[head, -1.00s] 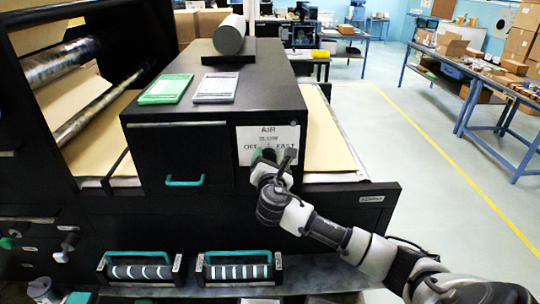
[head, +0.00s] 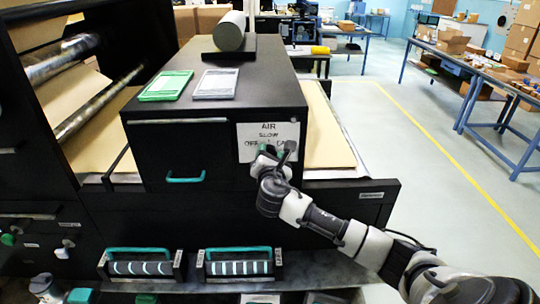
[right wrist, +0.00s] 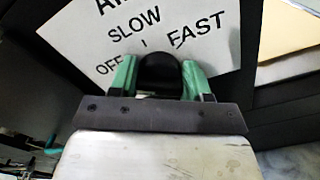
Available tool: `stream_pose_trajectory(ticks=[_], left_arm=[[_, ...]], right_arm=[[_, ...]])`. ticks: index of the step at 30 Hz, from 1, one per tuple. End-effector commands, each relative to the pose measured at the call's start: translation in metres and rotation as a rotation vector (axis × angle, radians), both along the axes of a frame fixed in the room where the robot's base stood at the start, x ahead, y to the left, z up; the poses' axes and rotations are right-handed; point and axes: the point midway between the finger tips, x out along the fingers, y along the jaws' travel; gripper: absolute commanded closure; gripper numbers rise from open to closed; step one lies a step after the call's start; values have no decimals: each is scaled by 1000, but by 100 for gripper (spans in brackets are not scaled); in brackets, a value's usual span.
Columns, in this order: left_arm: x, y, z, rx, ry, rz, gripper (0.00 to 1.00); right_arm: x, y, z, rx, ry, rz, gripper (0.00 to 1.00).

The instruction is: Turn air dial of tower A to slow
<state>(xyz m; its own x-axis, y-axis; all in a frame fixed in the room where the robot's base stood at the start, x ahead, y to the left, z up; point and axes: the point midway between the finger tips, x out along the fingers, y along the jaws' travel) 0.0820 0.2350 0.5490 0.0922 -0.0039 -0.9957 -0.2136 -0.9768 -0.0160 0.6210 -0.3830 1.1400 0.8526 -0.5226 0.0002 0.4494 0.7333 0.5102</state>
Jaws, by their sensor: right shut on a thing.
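The air dial (right wrist: 160,72) is a dark rounded knob on the white AIR label plate (head: 267,137) at the front right of the black cabinet. My right gripper (right wrist: 157,82) is shut on it, with one green fingertip on each side. In the right wrist view the plate reads SLOW above, OFF to the left and FAST to the right, all tilted. No pointer mark on the dial can be made out, so its setting is unclear. My right gripper also shows in the head view (head: 277,155). A pale part at the lower left seems to be my left arm; its fingers are unclear.
The black cabinet (head: 225,92) carries a green tray (head: 166,86), a grey tray (head: 215,84) and a grey cylinder (head: 230,32). Two teal-handled roller units (head: 238,267) sit below. Open floor lies to the right, up to blue benches.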

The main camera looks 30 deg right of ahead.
Motion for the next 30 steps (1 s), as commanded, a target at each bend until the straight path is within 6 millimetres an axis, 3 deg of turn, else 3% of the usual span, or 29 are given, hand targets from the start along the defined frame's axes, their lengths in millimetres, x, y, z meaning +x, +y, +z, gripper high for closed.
stream_pose_trajectory(ticks=[8, 30], left_arm=[[0, 0, -9, 0, 1, 1, 100], [-1, 0, -45, 0, 1, 1, 100]], right_arm=[[-1, -1, -3, 99, -60, -2, 76], [-2, -2, -7, 662, -403, -2, 76]])
